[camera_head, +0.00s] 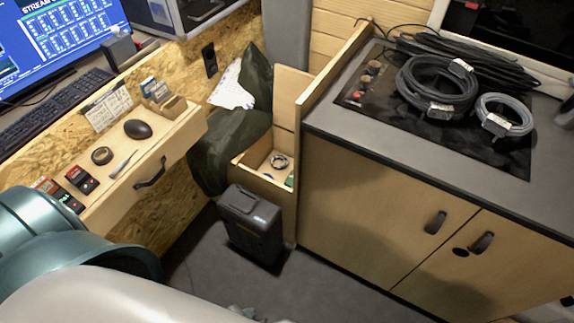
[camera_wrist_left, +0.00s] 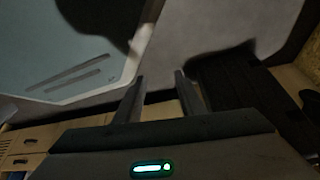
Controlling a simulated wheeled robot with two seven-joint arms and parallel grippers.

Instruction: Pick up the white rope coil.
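A pale grey-white coil (camera_head: 489,122), which looks like the white rope coil, lies on the dark panel of the counter at the right in the head view. It has a white label on it and sits beside a larger dark coil (camera_head: 408,92). My left arm comes in at the lower left of the head view, far from the coils; its fingertips cannot be made out there. In the left wrist view my left gripper (camera_wrist_left: 160,90) has its two fingers apart with nothing between them. No coil shows in that view. My right gripper is not in view.
More black cable (camera_head: 470,58) lies behind the coils. A raised wooden board (camera_head: 335,68) edges the counter's left side. A dark bin (camera_head: 250,222) stands on the floor by the cabinet. A desk (camera_head: 150,150) with a mouse and small items is at the left.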

